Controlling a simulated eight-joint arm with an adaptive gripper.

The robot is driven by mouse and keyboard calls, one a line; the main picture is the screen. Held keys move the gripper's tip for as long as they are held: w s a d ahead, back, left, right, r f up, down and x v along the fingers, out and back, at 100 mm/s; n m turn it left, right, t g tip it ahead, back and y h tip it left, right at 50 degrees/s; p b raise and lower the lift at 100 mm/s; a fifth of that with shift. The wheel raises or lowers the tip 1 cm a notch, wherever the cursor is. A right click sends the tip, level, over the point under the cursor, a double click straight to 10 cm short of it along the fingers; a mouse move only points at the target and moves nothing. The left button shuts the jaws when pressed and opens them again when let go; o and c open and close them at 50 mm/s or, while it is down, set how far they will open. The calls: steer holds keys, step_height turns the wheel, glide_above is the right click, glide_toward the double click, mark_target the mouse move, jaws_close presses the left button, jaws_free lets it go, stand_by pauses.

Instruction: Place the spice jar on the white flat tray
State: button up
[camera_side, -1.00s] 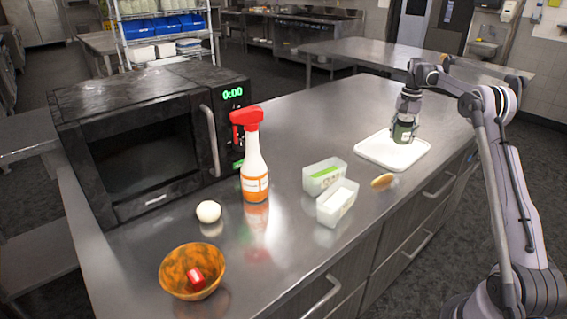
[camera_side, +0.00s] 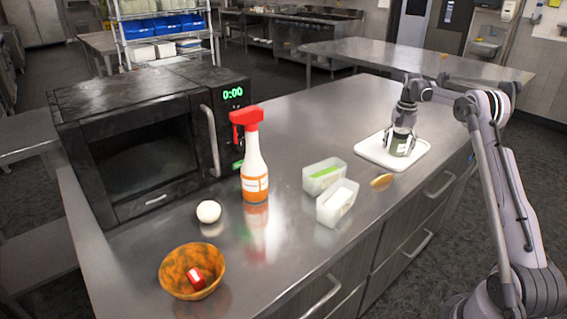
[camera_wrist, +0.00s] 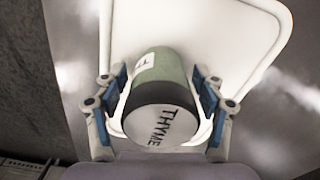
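The spice jar (camera_wrist: 162,75) is green with a pale lid marked THYME. It appears to stand upright on the white flat tray (camera_side: 370,152), at the far right of the counter. In the wrist view, the tray (camera_wrist: 240,35) lies behind and around the jar. My gripper (camera_side: 400,150) is over the tray with its fingers spread on either side of the jar. In the wrist view, the blue pads of my gripper (camera_wrist: 161,92) flank the jar, with what looks like a slight gap. The fingers partly hide the jar in the side view.
Two translucent containers (camera_side: 336,202) and a brown oval item (camera_side: 381,181) lie left of the tray. A spray bottle (camera_side: 254,170), a white round item (camera_side: 208,211), an orange bowl (camera_side: 175,275) and a microwave (camera_side: 150,140) are farther left. The counter behind the tray is clear.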

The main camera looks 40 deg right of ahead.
step_height(320, 180, up, 12)
steer(key=shift+f, duration=0.15)
steer(key=shift+a+r, duration=0.2)
steer(key=shift+r, duration=0.2)
steer(key=a+r+n+t+h, duration=0.15)
steer(key=a+r+n, duration=0.25)
steer(key=a, duration=0.8)
steer(key=a+r+n+t, duration=0.2)
steer(key=a+r+n, duration=0.1)
steer(key=a, duration=1)
steer(key=s+a+f+n+t, duration=0.2)
steer(key=s+a+f+n, duration=0.2)
steer(key=s+a, duration=0.4)
steer(key=s+a+f+n+t+y, duration=0.1)
steer(key=s+a+f+n, duration=0.3)
steer(key=s+a+f, duration=0.3)
steer(key=a, duration=0.4)
steer(key=shift+s+t, duration=0.35)
steer(key=shift+s, duration=0.05)
steer(key=shift+y, duration=0.25)
